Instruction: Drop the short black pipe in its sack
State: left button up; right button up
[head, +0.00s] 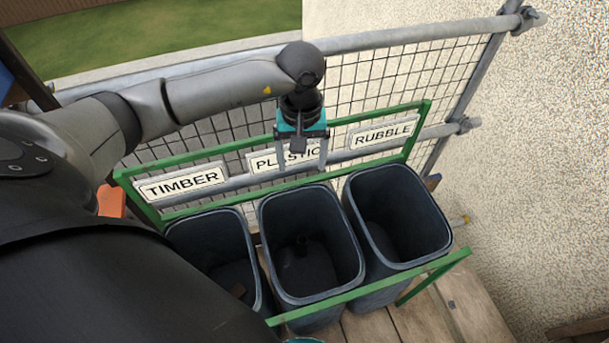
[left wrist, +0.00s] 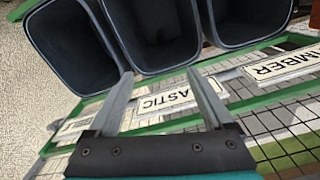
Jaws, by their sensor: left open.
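A short black pipe (head: 302,243) appears to stand inside the middle sack (head: 264,222), near its back wall; it is dark on dark and hard to make out. This sack is below the PLASTIC sign (head: 264,162). My left gripper (head: 302,168) is open and empty, pointing down in front of the PLASTIC sign, above the back rim of the middle sack. In the left wrist view nothing is between its two spread fingers (left wrist: 160,82).
The left sack (head: 190,229) below the TIMBER sign (head: 180,183) holds a small brown piece (head: 237,290). The right sack (head: 437,221) is below the RUBBLE sign (head: 383,134). A green frame (head: 345,291) surrounds the sacks. Mesh fencing (head: 400,75) stands behind; a rough wall (head: 545,150) is right.

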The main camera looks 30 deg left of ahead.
pick_arm(q)
notch_tip(320, 180, up, 15)
jog(key=shift+r, duration=0.15)
dwell(0.4)
dwell(0.4)
